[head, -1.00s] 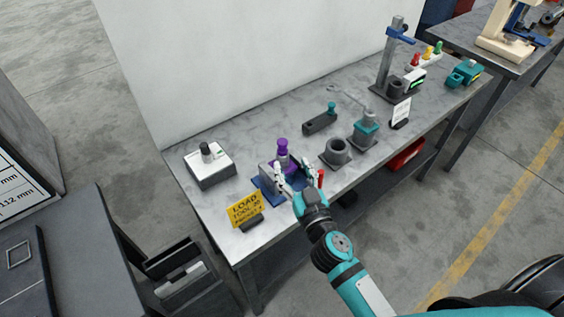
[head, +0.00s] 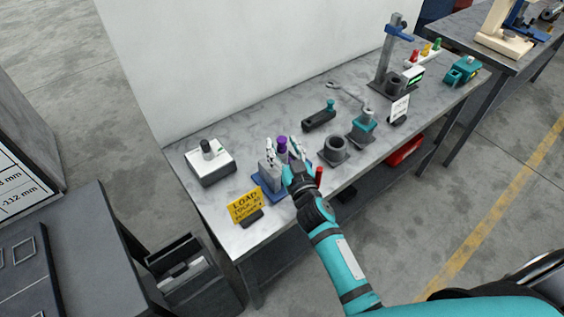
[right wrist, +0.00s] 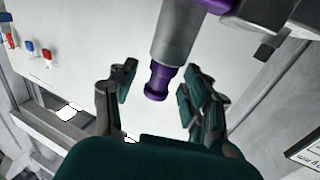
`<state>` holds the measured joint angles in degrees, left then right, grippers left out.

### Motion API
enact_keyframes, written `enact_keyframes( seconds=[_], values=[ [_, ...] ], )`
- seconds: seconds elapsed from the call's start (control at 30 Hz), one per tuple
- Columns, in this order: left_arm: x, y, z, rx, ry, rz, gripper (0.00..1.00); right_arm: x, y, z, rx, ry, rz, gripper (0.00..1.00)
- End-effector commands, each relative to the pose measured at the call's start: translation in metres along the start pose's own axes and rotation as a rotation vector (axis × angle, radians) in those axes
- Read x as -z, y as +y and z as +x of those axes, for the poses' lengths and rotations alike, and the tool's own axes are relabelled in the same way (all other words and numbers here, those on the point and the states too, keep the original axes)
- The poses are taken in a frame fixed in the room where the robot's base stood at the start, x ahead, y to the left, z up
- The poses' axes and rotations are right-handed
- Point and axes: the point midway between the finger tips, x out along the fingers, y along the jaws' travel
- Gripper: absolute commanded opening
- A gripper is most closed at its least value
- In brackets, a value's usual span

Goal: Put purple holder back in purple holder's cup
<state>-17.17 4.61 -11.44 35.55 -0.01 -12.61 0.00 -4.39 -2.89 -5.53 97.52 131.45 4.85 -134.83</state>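The purple holder (head: 281,143) stands in a blue-based fixture (head: 263,183) with grey blocks, near the table's front left. Its lower part is hidden behind my right gripper (head: 284,152). The right gripper is open, with one finger on each side of the holder's purple top. In the right wrist view, the holder's grey shaft (right wrist: 176,38) and purple knob lie between the spread fingers, with visible gaps. An empty dark grey cup (head: 325,155) stands to the right; no purple marking shows on it. My left gripper is not in view.
A teal holder (head: 364,121) stands in a block right of the empty cup. A yellow sign (head: 243,205) stands in front of the fixture and a red pin (head: 319,176) is close to my right wrist. A white-topped box (head: 209,162) is at left.

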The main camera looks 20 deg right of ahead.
Motion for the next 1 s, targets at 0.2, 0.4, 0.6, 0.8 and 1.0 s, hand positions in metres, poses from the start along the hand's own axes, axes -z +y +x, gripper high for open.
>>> enact_keyframes(
  seconds=[0.2, 0.4, 0.6, 0.8, 1.0],
  values=[
    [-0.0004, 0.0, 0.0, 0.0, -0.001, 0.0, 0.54, -0.0001, 0.0002, -0.0002, 0.0, 0.0, -0.001, 0.17],
    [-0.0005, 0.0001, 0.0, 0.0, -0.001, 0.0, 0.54, -0.0004, 0.0002, -0.0003, 0.0, -0.001, 0.0, 0.0],
    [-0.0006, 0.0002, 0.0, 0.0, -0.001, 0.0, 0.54, -0.0008, 0.0003, -0.0005, -0.001, -0.002, 0.0, 0.0],
    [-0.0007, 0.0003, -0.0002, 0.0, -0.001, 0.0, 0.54, 0.0017, 0.0001, 0.0001, 0.0, 0.003, 0.0, 0.0],
    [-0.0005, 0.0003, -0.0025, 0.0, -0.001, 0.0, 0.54, 0.0081, 0.0005, 0.0004, 0.001, 0.003, -0.004, 0.0]
  ],
)
